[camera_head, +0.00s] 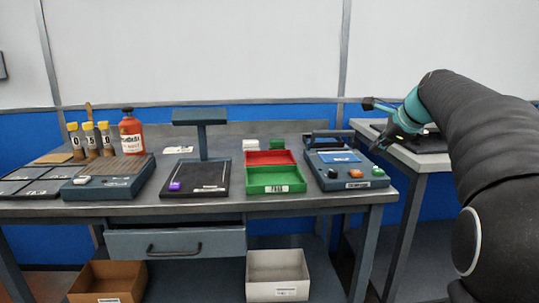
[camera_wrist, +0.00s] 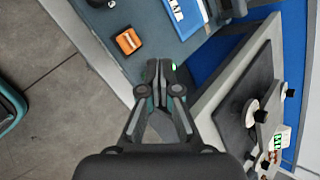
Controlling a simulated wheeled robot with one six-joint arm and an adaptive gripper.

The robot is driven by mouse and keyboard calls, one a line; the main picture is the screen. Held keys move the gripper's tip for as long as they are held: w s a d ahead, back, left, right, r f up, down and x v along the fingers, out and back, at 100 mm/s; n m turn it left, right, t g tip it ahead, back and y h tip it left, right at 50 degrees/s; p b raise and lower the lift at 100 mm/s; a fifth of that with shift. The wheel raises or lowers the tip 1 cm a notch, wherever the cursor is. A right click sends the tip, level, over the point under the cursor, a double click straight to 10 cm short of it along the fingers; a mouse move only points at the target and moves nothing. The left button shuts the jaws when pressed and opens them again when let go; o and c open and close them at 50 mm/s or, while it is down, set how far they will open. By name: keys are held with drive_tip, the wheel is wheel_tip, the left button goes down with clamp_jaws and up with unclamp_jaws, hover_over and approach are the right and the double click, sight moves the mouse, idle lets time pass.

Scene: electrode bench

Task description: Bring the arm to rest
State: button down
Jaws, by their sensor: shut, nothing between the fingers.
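My gripper (camera_wrist: 160,82) is in the lower middle of the wrist view, with its fingers together and nothing between them. In the head view my gripper (camera_head: 380,146) is small, at the end of my dark arm with its teal wrist, over the gap between the bench and the side table. My arm reaches in from the right edge. In the wrist view the fingers are close to the front right corner of the bench machine, apparently above it. The gripper holds nothing.
The blue-grey machine (camera_head: 345,170) with coloured buttons stands at the bench's right end. Green and red trays (camera_head: 276,178), a black stand (camera_head: 197,178), a red bottle (camera_head: 131,135) and yellow-capped vials (camera_head: 90,140) stand further left. The side table (camera_head: 420,160) holds a dark mat. Open floor (camera_wrist: 50,80) lies in front.

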drive_tip(key=s+a+f+n+g+h, duration=0.1)
drive_tip(key=s+a+f+n, duration=0.2)
drive_tip(key=s+a+n, duration=0.4)
drive_tip(key=s+a+f+n+g, duration=0.1)
drive_tip(key=s+a+f+n, duration=0.3)
drive_tip(key=s, duration=0.5)
drive_tip(key=s+a+f+n, duration=0.2)
drive_tip(key=s+f+n, duration=0.3)
drive_tip(key=s, duration=0.4)
drive_tip(key=s+a+f+n+g+h, duration=0.1)
drive_tip(key=s+a+f+n, duration=0.2)
drive_tip(key=s+f+n, duration=0.3)
drive_tip(key=s+f, duration=0.2)
drive_tip(key=s, duration=0.1)
drive_tip(key=shift+s+f, duration=0.2)
drive_tip(key=shift+s, duration=0.1)
drive_tip(key=shift+a, duration=0.1)
idle(4.2)
